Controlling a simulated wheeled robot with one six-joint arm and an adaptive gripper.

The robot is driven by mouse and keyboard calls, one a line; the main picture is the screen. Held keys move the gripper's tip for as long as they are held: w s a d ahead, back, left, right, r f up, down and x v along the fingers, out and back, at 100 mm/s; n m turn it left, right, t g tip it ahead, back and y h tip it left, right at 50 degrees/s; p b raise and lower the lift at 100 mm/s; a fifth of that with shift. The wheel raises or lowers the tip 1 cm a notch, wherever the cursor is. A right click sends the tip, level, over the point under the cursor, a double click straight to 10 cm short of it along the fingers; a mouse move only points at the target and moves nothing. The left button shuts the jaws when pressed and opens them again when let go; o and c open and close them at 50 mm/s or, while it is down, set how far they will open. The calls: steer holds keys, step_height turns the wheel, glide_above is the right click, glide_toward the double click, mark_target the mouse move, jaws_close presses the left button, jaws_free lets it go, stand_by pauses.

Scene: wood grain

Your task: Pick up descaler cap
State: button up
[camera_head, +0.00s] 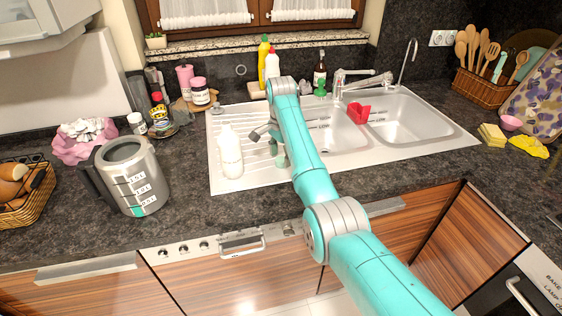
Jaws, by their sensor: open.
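A white bottle (230,155) stands upright on the left drainboard of the sink. Its narrow top is pale, and I cannot tell whether a separate cap sits on it. No loose cap can be made out clearly. The label is too small to read, so I cannot tell if it is the descaler. My gripper (267,145) is over the drainboard, just right of the bottle and apart from it. It is open, and nothing shows between its fingers. My arm hides part of the drainboard and the sink behind it.
A grey measuring jug (143,185) stands on the dark counter (185,218) at left. Yellow (264,52) and white (272,66) bottles stand behind my arm. The counter between jug and drainboard is clear.

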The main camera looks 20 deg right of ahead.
steer(key=shift+f, duration=0.65)
steer(key=c, duration=0.8)
